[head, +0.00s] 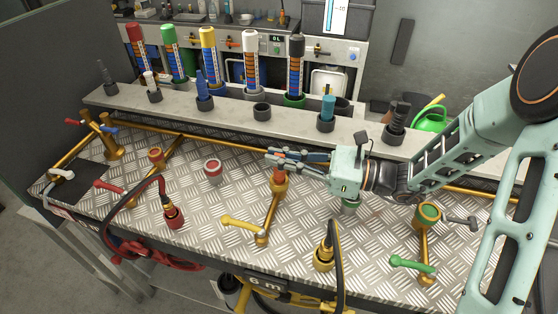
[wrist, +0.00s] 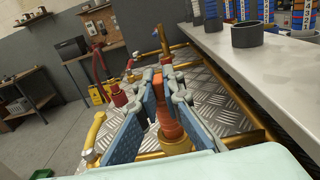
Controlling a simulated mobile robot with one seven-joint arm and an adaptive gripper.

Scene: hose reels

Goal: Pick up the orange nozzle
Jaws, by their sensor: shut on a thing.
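The orange nozzle (head: 278,175) stands upright near the middle of the metal bench, over a brass pipe fitting (head: 279,188). My gripper (head: 272,157) reaches in from the right, with its fingers around the nozzle's upper part. In the wrist view the orange nozzle (wrist: 168,118) shows between the two blue-padded fingers of my gripper (wrist: 166,76), which are shut on it. The fingers hide part of its top. Its lower end appears to be still at the brass fitting; I cannot tell whether there is a gap.
A yellow-handled valve (head: 240,223) is just in front of the fitting. Behind runs a grey shelf (head: 230,121) with several holders and coloured nozzles.

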